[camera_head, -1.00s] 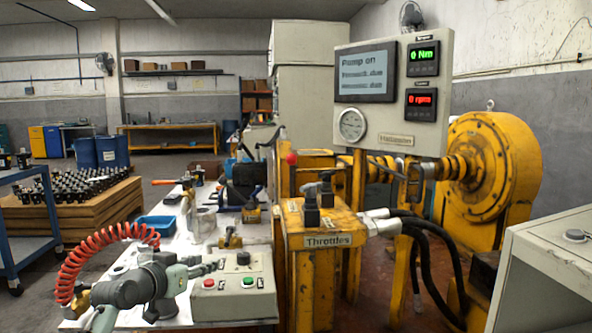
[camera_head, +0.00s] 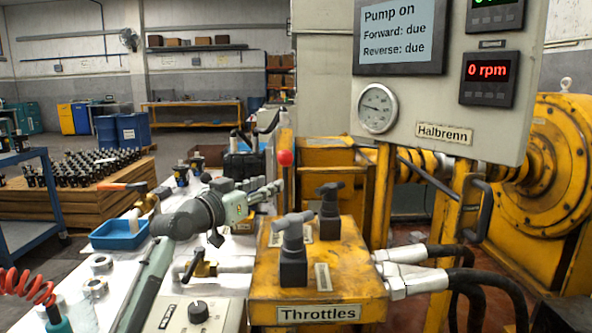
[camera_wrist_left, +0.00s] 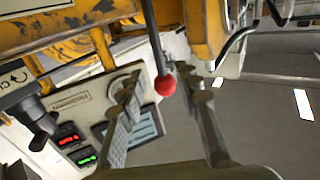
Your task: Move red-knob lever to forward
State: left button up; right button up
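The red knob (camera_head: 285,158) tops a thin lever behind the yellow throttle stand in the head view. It also shows in the left wrist view (camera_wrist_left: 166,85), where its dark shaft (camera_wrist_left: 152,35) runs to the top edge. My left gripper (camera_head: 274,189) points right, with its fingertips just below the knob in the head view. In the left wrist view the fingers (camera_wrist_left: 160,78) are spread, with the knob appearing between them. Whether they touch the lever I cannot tell. The lever's base is hidden. My right gripper is not in view.
Two throttle handles (camera_head: 292,245) stand on the yellow block (camera_head: 345,262) at front. The panel screen (camera_head: 400,35) reads "Pump on", "Forward: due", "Reverse: due"; the rpm meter (camera_head: 487,72) reads 0. Hoses (camera_head: 500,283) lie at right. A blue tray (camera_head: 119,236) sits on the bench.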

aim_at(285, 175)
pick_arm(q)
jog(key=x, duration=0.6)
jog(key=shift+w+d+r+p, duration=0.2)
jog(key=shift+d+p, duration=0.05)
jog(key=shift+p, duration=0.1)
jog(key=shift+w+d, duration=0.4)
jog(key=shift+w, duration=0.2)
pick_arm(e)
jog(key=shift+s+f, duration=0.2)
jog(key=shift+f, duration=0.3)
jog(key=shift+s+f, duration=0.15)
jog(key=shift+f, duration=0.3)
pick_arm(q)
grip_shut()
